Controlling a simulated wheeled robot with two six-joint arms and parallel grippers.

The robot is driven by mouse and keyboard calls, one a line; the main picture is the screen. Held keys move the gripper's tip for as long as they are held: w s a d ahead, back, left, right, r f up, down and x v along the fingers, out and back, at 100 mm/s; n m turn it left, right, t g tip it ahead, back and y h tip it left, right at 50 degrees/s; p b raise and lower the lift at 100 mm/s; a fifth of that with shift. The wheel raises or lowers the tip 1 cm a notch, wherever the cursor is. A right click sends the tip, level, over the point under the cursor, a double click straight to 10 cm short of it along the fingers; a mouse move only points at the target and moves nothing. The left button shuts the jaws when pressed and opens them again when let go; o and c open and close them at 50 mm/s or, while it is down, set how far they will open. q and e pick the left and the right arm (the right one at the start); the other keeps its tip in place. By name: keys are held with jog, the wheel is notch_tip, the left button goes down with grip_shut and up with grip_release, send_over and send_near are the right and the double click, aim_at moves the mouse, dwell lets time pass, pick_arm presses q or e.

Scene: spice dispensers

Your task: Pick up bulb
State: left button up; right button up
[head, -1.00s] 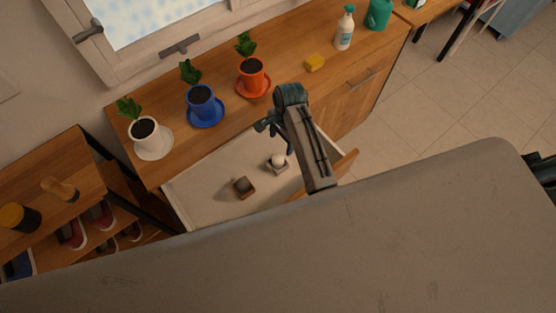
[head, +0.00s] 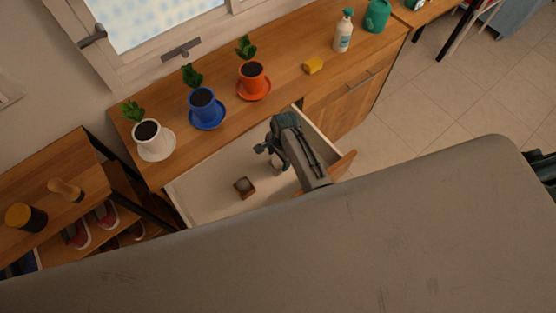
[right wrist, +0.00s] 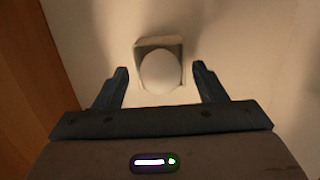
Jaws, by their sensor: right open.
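A white round bulb (right wrist: 160,73) sits in a small pale square holder (right wrist: 158,43) on the drawer floor. In the right wrist view it lies between and just beyond the two fingers of my right gripper (right wrist: 160,85), which is open and empty. In the head view my right gripper (head: 268,154) is over the open drawer (head: 210,190), and it and its arm mostly hide the pale holder (head: 275,170). A second, brown holder with a dark round thing (head: 244,187) stands to the left in the drawer. My left gripper is not in view.
White (head: 154,143), blue (head: 205,110) and orange (head: 253,82) pots with plants stand on the cabinet top behind the drawer. A yellow sponge (head: 314,65), a spray bottle (head: 343,32) and a green can (head: 377,15) are further right. A shelf (head: 70,185) stands left.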

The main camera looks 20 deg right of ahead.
jog(key=c, duration=1.1)
